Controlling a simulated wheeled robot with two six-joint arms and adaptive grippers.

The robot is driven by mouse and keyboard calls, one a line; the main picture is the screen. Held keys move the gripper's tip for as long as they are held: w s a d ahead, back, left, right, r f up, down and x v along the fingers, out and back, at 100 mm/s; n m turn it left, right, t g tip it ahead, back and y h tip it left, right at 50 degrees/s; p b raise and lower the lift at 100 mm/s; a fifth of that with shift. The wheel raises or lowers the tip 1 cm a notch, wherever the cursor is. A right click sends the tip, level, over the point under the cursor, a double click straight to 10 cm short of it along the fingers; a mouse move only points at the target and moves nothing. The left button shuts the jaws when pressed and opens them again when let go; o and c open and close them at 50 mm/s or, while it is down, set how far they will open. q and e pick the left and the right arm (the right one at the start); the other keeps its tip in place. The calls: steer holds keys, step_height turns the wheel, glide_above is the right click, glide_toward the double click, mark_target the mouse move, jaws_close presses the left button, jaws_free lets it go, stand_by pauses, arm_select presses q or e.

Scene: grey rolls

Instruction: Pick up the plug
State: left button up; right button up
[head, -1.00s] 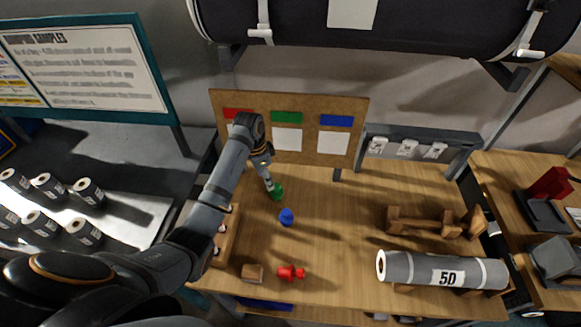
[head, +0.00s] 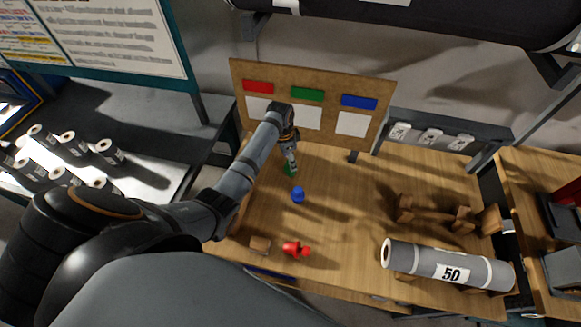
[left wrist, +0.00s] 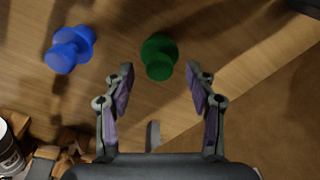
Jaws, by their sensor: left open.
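Three plugs stand or lie on the wooden table: a green plug (head: 287,170), a blue plug (head: 298,194) and a red plug (head: 296,248). My left gripper (head: 291,167) is at the green plug and partly hides it in the head view. In the left wrist view, my left gripper (left wrist: 160,88) is open and empty. The green plug (left wrist: 159,57) lies just past its fingertips, roughly centred between them. The blue plug (left wrist: 69,49) is to the left, outside the fingers. My right gripper is not in view.
A board (head: 318,137) with red, green and blue labels stands behind the plugs. A grey roll marked 50 (head: 425,265) and wooden stands (head: 461,219) are at the right. The table's middle is clear.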

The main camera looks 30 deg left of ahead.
arm_select(q)
steer(key=f, duration=0.3)
steer(key=shift+w+d, duration=0.2)
steer(key=shift+r, duration=0.15)
steer(key=c, duration=0.7)
jaws_close()
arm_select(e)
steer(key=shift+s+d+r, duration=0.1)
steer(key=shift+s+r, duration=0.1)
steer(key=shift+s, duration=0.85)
arm_select(q)
steer(key=shift+r, duration=0.5)
steer(key=s+d+r+b, duration=0.1)
steer(key=s+d+r, duration=0.8)
steer(key=s+r, duration=0.1)
steer(key=shift+s+d+r, duration=0.15)
steer(key=shift+s+r, duration=0.1)
steer(key=shift+r, duration=0.65)
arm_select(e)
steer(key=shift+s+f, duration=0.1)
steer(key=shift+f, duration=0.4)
